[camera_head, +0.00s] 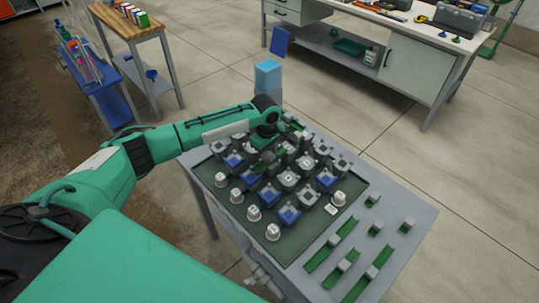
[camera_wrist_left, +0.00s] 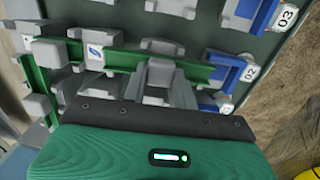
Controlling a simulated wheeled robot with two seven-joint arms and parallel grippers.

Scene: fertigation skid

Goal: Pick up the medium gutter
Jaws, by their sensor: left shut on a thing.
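My left gripper (camera_head: 268,146) is over the far part of the board, its fingers largely hidden by the arm. In the left wrist view my left gripper (camera_wrist_left: 160,88) is shut at the middle of a green gutter with grey blocks, which I take for the medium gutter (camera_wrist_left: 120,60). The gutter runs across the picture just beyond the gripper. Whether it is clear of the supports below cannot be told. My right gripper is not in view.
The dark green board (camera_head: 305,243) on the grey table (camera_head: 412,254) carries several grey and blue holders and white numbered caps. Several other green gutters (camera_head: 330,245) lie at the table's right. A light blue block (camera_head: 268,76) stands behind the table. A workbench (camera_head: 415,72) is farther back.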

